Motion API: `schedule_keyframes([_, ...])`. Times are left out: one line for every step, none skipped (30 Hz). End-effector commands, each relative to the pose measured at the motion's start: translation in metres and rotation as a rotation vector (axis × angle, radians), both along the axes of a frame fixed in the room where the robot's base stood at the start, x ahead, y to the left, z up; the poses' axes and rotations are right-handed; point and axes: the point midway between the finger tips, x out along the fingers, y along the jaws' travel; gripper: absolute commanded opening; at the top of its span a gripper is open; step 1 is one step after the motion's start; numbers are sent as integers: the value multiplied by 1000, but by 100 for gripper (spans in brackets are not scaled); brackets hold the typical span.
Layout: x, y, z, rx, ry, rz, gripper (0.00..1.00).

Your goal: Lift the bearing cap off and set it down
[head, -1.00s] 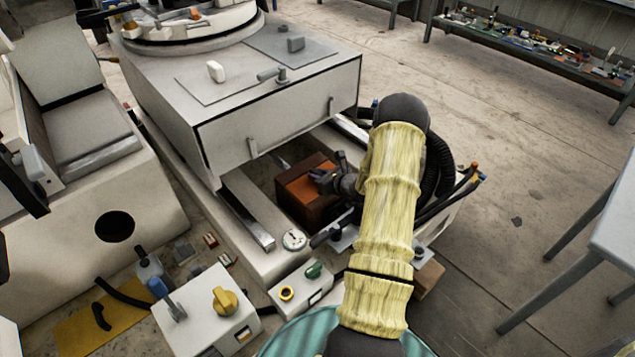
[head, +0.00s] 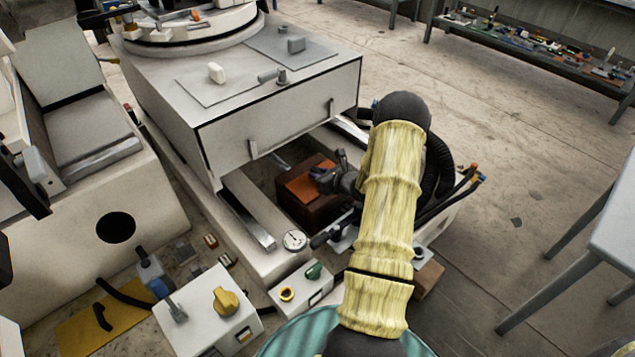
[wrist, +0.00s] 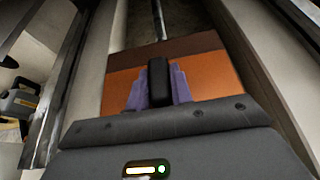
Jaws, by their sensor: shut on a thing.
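My gripper (head: 322,177) is over the open bay under the grey machine's overhang in the head view. In the wrist view my gripper (wrist: 158,85) is shut on a small purple stepped piece (wrist: 134,98), which appears to be the bearing cap. A black finger covers its middle, so purple shows only on both sides. Behind and below it is a brown block with an orange face (wrist: 215,78); this block also shows in the head view (head: 298,188). I cannot tell whether the purple piece touches the block.
The machine's overhanging body (head: 270,120) is close above and left of my gripper. Metal rails (head: 246,210) flank the bay. A grey table (head: 610,235) is at the right, with open floor between.

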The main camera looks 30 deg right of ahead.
Motion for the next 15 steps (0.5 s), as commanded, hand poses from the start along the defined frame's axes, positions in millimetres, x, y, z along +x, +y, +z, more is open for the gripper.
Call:
schedule_keyframes([0, 0, 4, -1, -1, 0, 0])
schedule_keyframes([0, 0, 4, -1, -1, 0, 0])
schedule_keyframes([0, 0, 6, -1, -1, 0, 0])
schedule_keyframes([0, 0, 7, -1, -1, 0, 0])
schedule_keyframes([0, 0, 8, -1, -1, 0, 0])
schedule_keyframes([0, 0, 9, -1, -1, 0, 0])
schedule_keyframes([0, 0, 10, -1, -1, 0, 0])
schedule_keyframes([0, 0, 11, -1, -1, 0, 0])
schedule_keyframes([0, 0, 12, 0, -1, 0, 0])
schedule_keyframes([0, 0, 13, 0, -1, 0, 0])
schedule_keyframes([0, 0, 14, 0, -1, 0, 0])
schedule_keyframes([0, 0, 15, 0, -1, 0, 0])
schedule_keyframes([0, 0, 16, 0, -1, 0, 0])
schedule_keyframes([0, 0, 17, 0, -1, 0, 0])
schedule_keyframes([0, 0, 18, 0, -1, 0, 0])
